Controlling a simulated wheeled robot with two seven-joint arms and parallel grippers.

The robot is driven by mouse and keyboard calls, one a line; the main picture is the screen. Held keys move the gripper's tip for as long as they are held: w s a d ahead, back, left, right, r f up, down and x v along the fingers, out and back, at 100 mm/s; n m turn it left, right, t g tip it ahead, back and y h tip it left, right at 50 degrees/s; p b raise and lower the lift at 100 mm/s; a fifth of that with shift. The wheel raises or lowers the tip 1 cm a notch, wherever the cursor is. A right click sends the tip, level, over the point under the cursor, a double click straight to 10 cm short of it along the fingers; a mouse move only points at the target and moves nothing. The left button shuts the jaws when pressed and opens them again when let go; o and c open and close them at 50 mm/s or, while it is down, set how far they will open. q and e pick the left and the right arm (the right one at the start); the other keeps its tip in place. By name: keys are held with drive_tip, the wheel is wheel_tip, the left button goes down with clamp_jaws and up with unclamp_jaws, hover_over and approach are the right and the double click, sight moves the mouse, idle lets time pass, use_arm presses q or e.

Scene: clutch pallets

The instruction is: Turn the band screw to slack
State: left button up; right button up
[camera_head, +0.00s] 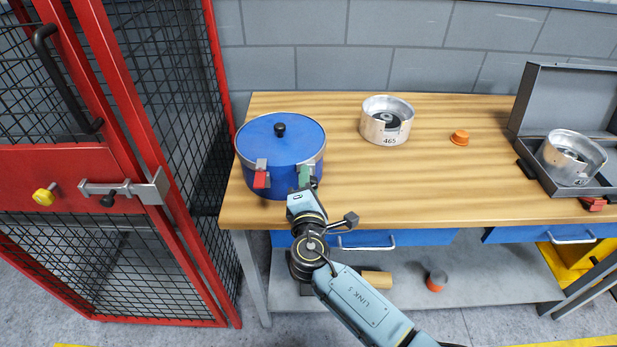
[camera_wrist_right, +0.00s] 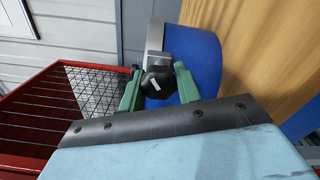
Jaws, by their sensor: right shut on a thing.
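A blue round drum (camera_head: 265,180) with a blue lid and a metal band (camera_head: 246,161) around its rim stands at the left end of the wooden bench. A red latch (camera_head: 261,179) hangs at its front. My right gripper (camera_head: 306,178) is at the drum's front right side. In the right wrist view, the green fingers of my right gripper (camera_wrist_right: 157,78) are on both sides of the black band screw knob (camera_wrist_right: 156,86), shut on it. The knob has a white mark and sits by the metal band (camera_wrist_right: 154,36). The gripper hides the knob in the head view.
A metal pot marked 465 (camera_head: 387,121) and an orange cap (camera_head: 460,138) stand on the bench (camera_head: 440,185). An open grey case (camera_head: 530,170) holds another metal pot (camera_head: 572,158) at the right. A red mesh cage (camera_head: 105,165) stands close on the left. The bench's middle front is clear.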

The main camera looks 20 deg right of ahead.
drive_tip(key=n+p, duration=0.2)
drive_tip(key=n, duration=0.3)
drive_tip(key=shift+n+p, duration=0.3)
drive_tip(key=shift+p, duration=0.1)
drive_tip(key=n+p, duration=0.2)
drive_tip(key=n, duration=0.3)
drive_tip(key=shift+d+f+p, duration=0.15)
drive_tip(key=shift+p, duration=0.2)
drive_tip(key=shift+s+n, duration=0.1)
drive_tip(key=shift+n, duration=0.2)
drive_tip(key=o, duration=1)
drive_tip(key=v, duration=1.3)
drive_tip(key=shift+s, duration=0.15)
